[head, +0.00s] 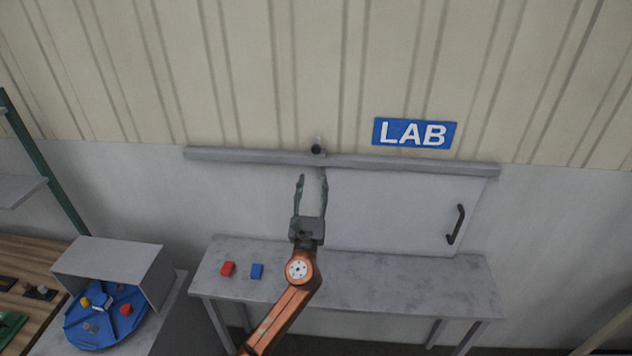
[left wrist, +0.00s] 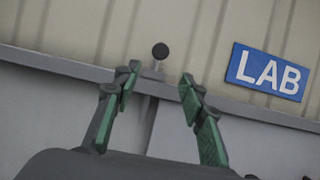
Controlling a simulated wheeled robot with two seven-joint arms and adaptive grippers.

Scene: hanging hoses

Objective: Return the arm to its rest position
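My left arm comes up from the bottom of the head view, with an orange link below the gripper. My left gripper (head: 312,182) points up toward the wall, above the grey table (head: 400,285). Its two green-padded fingers are spread apart with nothing between them. In the left wrist view, the left gripper (left wrist: 160,78) again shows parted fingers and an empty gap. A round black knob (head: 317,149) on the wall lies just beyond the fingertips; it also shows in the left wrist view (left wrist: 160,51). My right gripper is in neither view.
A grey rail (head: 410,164) runs along the wall above a sliding panel with a black handle (head: 456,224). A blue LAB sign (head: 415,133) hangs above. A red block (head: 228,268) and blue block (head: 257,271) lie on the table. A blue turntable (head: 85,331) stands lower left.

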